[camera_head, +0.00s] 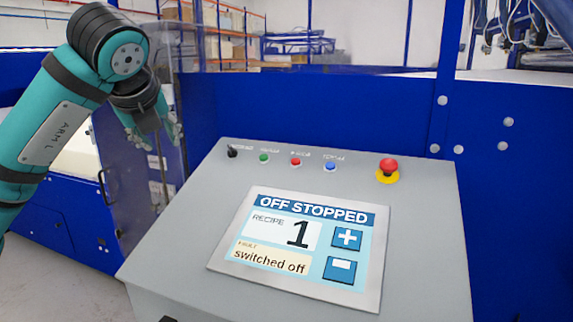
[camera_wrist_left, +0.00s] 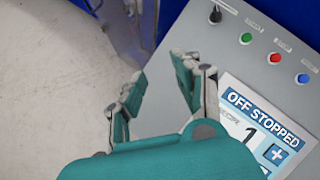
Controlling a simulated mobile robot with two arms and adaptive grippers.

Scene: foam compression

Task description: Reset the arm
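My left arm (camera_head: 62,115) comes in from the left, and its gripper (camera_head: 158,137) hangs left of the grey control panel (camera_head: 425,225), above its left edge. In the left wrist view the two teal fingers of the left gripper (camera_wrist_left: 158,88) are apart with nothing between them. The panel's screen (camera_head: 300,247) reads "OFF STOPPED", recipe 1, fault "switched off"; part of it also shows in the left wrist view (camera_wrist_left: 262,128). My right gripper is in neither view.
Along the panel's top are a black switch (camera_head: 232,152), green (camera_head: 264,158), red (camera_head: 295,161) and blue (camera_head: 330,166) buttons and a red emergency stop (camera_head: 388,168) on a yellow base. A clear door with a black handle (camera_head: 104,190) stands left. Blue machine walls (camera_head: 310,115) rise behind.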

